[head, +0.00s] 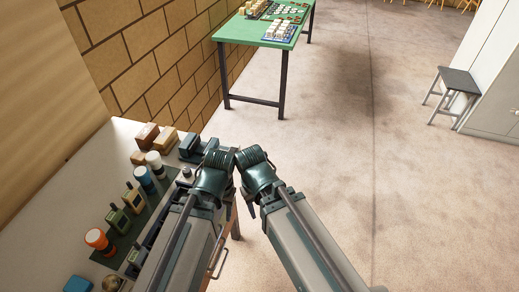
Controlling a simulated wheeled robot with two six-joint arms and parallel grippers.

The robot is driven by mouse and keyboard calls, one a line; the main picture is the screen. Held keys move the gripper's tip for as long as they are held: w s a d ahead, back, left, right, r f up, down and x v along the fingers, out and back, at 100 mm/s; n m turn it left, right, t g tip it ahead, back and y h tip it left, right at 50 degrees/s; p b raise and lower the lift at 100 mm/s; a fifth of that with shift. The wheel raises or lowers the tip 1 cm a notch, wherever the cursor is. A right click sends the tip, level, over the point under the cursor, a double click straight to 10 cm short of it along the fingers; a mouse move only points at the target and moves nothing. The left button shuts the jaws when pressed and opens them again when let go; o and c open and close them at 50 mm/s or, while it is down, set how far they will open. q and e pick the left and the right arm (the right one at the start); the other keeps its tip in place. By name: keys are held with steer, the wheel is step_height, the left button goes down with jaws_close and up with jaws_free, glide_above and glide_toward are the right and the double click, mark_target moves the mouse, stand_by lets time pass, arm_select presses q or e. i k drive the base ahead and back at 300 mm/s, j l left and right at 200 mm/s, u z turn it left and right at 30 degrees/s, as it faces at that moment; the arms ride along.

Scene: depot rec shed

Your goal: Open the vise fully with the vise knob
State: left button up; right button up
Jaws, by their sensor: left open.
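A dark blue-grey block that looks like the vise (190,148) sits near the far right corner of the workbench. The knob is not clearly visible; my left arm's end may cover it. My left gripper (212,174) is open, close to the near right side of the vise at the bench's right edge. I cannot tell whether it touches anything. My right gripper (257,176) is just right of it, past the bench edge over the floor; its fingers are too unclear to read.
The workbench (60,210) holds brown boxes (146,134), a blue-banded cylinder (144,178), an orange-topped cylinder (99,241) and green handheld devices (118,218) on a dark mat. A green table (240,28) stands beyond along the brick wall. A stool (455,84) stands right. Floor between is clear.

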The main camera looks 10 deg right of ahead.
mark_target(232, 149)
steer(key=i+z, duration=0.15)
steer(key=z, duration=0.45)
steer(key=i, duration=3.3)
steer(key=i+l+u, duration=0.1)
steer(key=i+u, duration=0.3)
steer(key=k+u, duration=0.1)
steer(key=u, duration=3.95)
